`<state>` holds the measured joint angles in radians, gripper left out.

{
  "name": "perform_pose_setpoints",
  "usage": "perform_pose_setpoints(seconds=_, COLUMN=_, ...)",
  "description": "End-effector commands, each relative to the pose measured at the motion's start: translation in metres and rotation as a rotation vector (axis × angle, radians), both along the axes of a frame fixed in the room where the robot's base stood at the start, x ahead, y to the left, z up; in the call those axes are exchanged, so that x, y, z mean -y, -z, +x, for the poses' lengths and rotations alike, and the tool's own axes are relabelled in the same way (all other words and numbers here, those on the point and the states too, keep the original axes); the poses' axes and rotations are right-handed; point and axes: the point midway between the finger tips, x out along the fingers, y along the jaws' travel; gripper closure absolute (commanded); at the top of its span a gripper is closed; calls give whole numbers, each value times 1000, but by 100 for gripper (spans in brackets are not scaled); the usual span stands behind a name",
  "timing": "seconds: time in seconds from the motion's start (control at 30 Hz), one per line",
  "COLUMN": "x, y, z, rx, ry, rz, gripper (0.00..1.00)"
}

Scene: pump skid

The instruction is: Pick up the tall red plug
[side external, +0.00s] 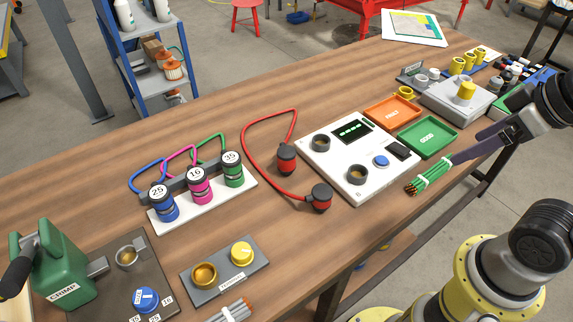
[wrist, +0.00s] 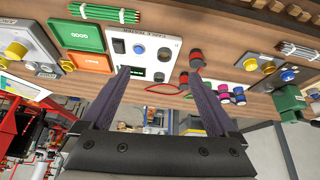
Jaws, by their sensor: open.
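Two red plugs with black bands are joined by a red cable. One red plug (side external: 286,160) stands on the wood left of the white test panel. The other red plug (side external: 320,198) stands nearer the panel's lower left corner. I cannot tell surely which is taller. In the wrist view the red plugs (wrist: 196,56) are close to the right fingertip in the picture. My gripper (wrist: 158,76) is open and empty, its dark fingers wide apart. In the side view my gripper (side external: 470,152) hangs at the right, over the bench's front edge, away from the plugs.
The white test panel (side external: 340,180) has two sockets and a blue button. A green wire bundle (side external: 428,178), green tray (side external: 428,137) and orange tray (side external: 392,112) lie to its right. A rack (side external: 242,182) holds blue, pink and green plugs. Bare wood (side external: 215,120) lies behind.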

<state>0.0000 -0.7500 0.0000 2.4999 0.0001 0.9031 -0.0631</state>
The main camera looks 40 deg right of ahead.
Motion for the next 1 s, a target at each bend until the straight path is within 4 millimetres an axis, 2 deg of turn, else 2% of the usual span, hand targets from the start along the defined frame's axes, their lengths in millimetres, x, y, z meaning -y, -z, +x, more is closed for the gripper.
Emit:
perform_pose_setpoints(seconds=0.07, x=0, y=-1, z=-1, rx=-4, ry=-72, rz=-39, gripper=6)
perform_pose_setpoints(seconds=0.17, x=0, y=-20, z=8, rx=26, ry=-202, rz=-111, gripper=6)
perform_pose_setpoints(seconds=0.27, x=-1, y=-42, z=25, rx=34, ry=-349, rz=-191, gripper=6)
perform_pose_setpoints(seconds=0.43, x=-7, y=-75, z=75, rx=9, ry=-639, rz=-326, gripper=6)
perform_pose_setpoints(seconds=0.6, x=-21, y=-88, z=139, rx=-40, ry=-934, rz=-433, gripper=6)
perform_pose_setpoints(seconds=0.77, x=-41, y=-80, z=203, rx=-90, ry=-1193, rz=-499, gripper=6)
perform_pose_setpoints(seconds=0.87, x=-56, y=-63, z=242, rx=-122, ry=-1333, rz=-521, gripper=6)
perform_pose_setpoints(seconds=1.0, x=-81, y=-25, z=289, rx=-172, ry=-1504, rz=-528, gripper=6)
